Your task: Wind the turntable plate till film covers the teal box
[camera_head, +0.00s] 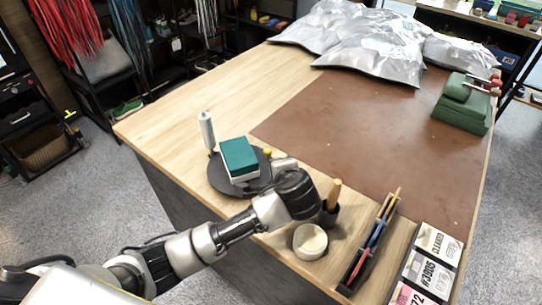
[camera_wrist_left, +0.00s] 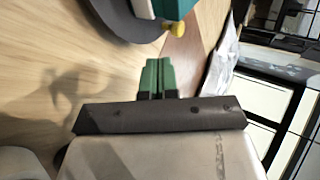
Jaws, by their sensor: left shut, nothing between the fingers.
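The dark round turntable plate (camera_head: 217,184) lies on the near left part of the table. The teal box (camera_head: 239,154) stands on it, with a teal top and whitish lower sides; I cannot tell whether film lies on them. An upright white roll (camera_head: 206,131) stands at the plate's back left. A yellow knob (camera_head: 267,152) is at the plate's right side. The plate (camera_wrist_left: 125,22), box (camera_wrist_left: 172,8) and knob (camera_wrist_left: 174,27) show in the left wrist view. My left gripper (camera_wrist_left: 157,62) is shut and empty, its green fingertips close to the knob but apart from it.
Right of my left wrist are a wooden-handled tool in a dark cup (camera_head: 328,214), a round pale-topped jar (camera_head: 310,241) and a pen tray (camera_head: 368,246). Label cards (camera_head: 429,275) lie at the near right. Silver bags (camera_head: 372,52) and a green box (camera_head: 462,105) are farther back. The brown mat's middle is clear.

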